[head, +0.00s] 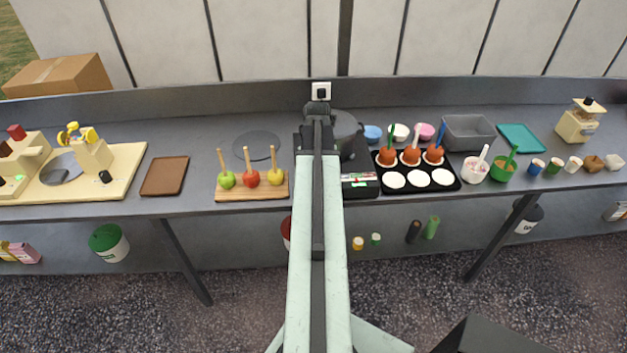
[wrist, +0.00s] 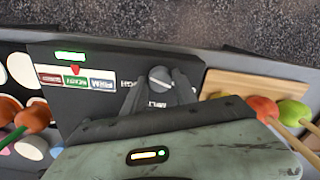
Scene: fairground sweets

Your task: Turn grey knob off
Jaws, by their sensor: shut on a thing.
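The grey knob (wrist: 160,76) is on the dark front panel of the cooker (wrist: 85,105) in the wrist view. It is round with a slot-like mark across it, and partly covered lettering surrounds it. My gripper (wrist: 160,88) has one finger on each side of the knob and is shut on it. Which setting the knob points to I cannot tell. A lit green display (wrist: 70,56) and a strip of coloured labels with a red pointer are beside it. In the head view the cooker (head: 360,186) is partly behind my arm, which hides the knob and fingertips.
A dark pot (head: 347,127) stands on the cooker. A wooden board (head: 280,192) with candied apples is to the left, and a black tray (head: 447,184) with white discs and apples is to the right. A brown tray (head: 165,176) lies further left, with clear counter around it.

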